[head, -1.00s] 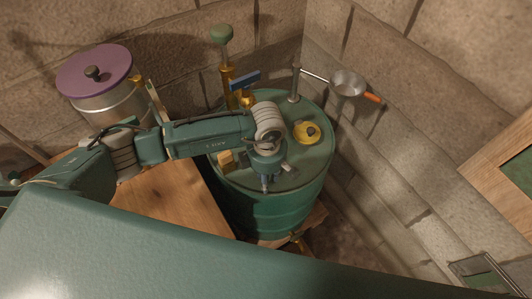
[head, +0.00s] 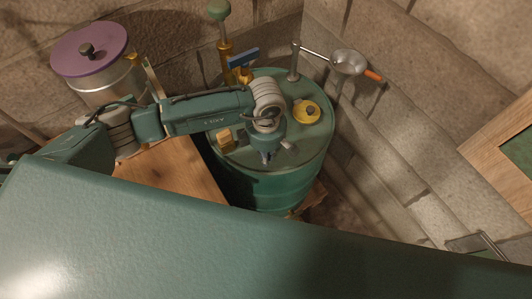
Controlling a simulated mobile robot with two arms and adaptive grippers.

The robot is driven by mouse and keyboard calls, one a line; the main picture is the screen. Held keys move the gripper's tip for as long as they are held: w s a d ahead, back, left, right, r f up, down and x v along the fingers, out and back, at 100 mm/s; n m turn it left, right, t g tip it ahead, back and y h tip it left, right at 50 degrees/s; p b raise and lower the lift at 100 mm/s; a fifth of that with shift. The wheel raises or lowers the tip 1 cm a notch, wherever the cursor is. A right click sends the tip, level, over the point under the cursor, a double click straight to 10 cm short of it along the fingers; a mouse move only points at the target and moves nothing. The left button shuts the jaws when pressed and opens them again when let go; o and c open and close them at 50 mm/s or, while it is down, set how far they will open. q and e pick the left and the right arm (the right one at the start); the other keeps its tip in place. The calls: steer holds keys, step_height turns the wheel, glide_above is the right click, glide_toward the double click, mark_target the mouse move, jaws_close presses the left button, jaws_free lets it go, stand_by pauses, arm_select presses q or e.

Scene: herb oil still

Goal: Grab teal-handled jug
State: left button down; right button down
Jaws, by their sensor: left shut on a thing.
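No teal-handled jug can be made out in the head view. My left gripper (head: 267,158) points down over the front part of the green drum's top (head: 316,135). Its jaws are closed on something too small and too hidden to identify. A small pale piece (head: 288,146) shows just right of the jaws; I cannot tell if it is part of the gripper. My right gripper is not in view.
A yellow cap (head: 306,111), a yellow block (head: 224,138), brass fittings with a blue lever (head: 243,59) and a metal post crowd the drum. A purple-lidded pot (head: 105,82) stands left, by a wooden top (head: 185,172).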

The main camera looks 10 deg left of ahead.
arm_select(q)
steer(key=shift+r+b, duration=0.75)
steer(key=shift+r, duration=0.85)
steer(key=s+d+b, duration=0.6)
steer(key=s+d, duration=0.6)
steer(key=shift+s+d, duration=0.3)
steer(key=shift+d, duration=0.05)
